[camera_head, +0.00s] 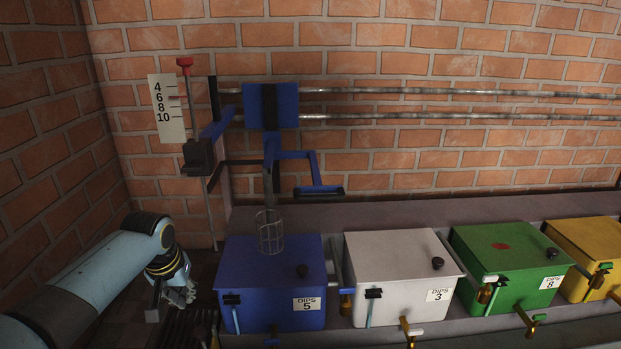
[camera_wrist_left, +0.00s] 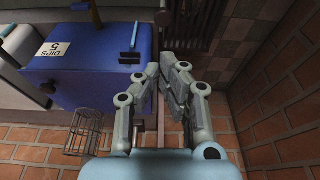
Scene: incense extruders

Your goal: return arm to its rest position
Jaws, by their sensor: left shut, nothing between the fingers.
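My left arm comes in from the lower left in the head view. Its gripper (camera_head: 180,296) is low, just left of the blue box marked DIPS 5 (camera_head: 262,262), and apart from it. In the left wrist view the gripper's fingers (camera_wrist_left: 170,82) are shut with nothing between them. The blue box also shows there (camera_wrist_left: 90,62), beyond the fingers at the left. My right gripper is in neither view.
White (camera_head: 388,258), green (camera_head: 505,248) and yellow (camera_head: 590,238) boxes stand to the right, with taps in front. A wire basket (camera_head: 270,232) hangs from a blue carriage (camera_head: 268,106) on two rails. A red-knobbed lever (camera_head: 185,62) stands beside a number scale (camera_head: 166,108). Brick walls close the left and back.

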